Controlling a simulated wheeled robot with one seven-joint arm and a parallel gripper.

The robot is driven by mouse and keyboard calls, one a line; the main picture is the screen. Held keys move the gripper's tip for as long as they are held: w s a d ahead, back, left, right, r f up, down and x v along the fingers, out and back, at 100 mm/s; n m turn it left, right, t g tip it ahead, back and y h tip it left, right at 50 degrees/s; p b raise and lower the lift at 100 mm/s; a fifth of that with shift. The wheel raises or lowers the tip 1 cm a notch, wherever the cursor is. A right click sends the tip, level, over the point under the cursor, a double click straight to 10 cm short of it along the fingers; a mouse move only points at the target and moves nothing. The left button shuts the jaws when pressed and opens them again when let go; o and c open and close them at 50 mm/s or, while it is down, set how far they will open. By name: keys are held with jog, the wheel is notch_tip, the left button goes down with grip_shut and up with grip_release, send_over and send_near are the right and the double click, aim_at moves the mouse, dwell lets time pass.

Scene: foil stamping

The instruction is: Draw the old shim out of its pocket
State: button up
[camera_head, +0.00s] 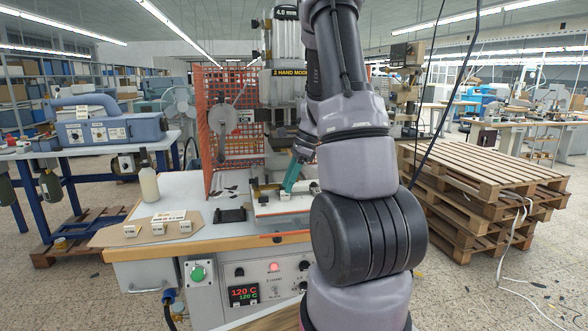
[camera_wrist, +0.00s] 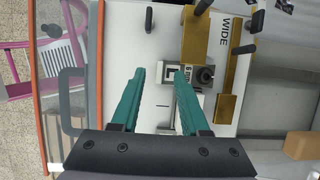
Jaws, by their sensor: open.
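My gripper (camera_wrist: 160,74) is open, its two teal fingers pointing into the press fixture, with nothing held between the tips. In the head view, my gripper (camera_head: 287,190) reaches down to the fixture on the bench. A small pale block with dark markings (camera_wrist: 172,72), which looks like the old shim, sits by the right fingertip in the wrist view. It lies against a brass-coloured fixture (camera_wrist: 196,40), beside a black knob (camera_wrist: 205,75). The right finger partly covers it, and I cannot tell whether they touch. The pocket itself is not clearly visible.
Several small labelled pale blocks (camera_head: 158,229) stand on a brown board (camera_head: 115,236) at the bench's left. A black tray (camera_head: 230,215) and a white bottle (camera_head: 148,184) stand nearby. An orange mesh guard (camera_head: 207,130) rises left of the press. Pallets (camera_head: 485,170) are stacked at right.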

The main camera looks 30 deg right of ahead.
jog(key=shift+x, duration=0.9)
jog(key=shift+c, duration=0.3)
grip_shut()
jog(key=shift+s, duration=0.1)
jog(key=shift+s+a, duration=0.25)
jog(key=shift+s, duration=0.55)
jog(key=shift+s+a, duration=0.2)
jog(key=shift+s, duration=0.55)
jog(key=shift+s+a, duration=0.25)
jog(key=shift+s, duration=0.55)
jog(key=shift+s+a+r, duration=0.2)
jog(key=shift+s+r, duration=0.5)
jog(key=shift+r, duration=0.05)
jog(key=shift+s+a+r, duration=0.2)
jog(key=shift+s+r, duration=0.55)
jog(key=shift+r, duration=0.05)
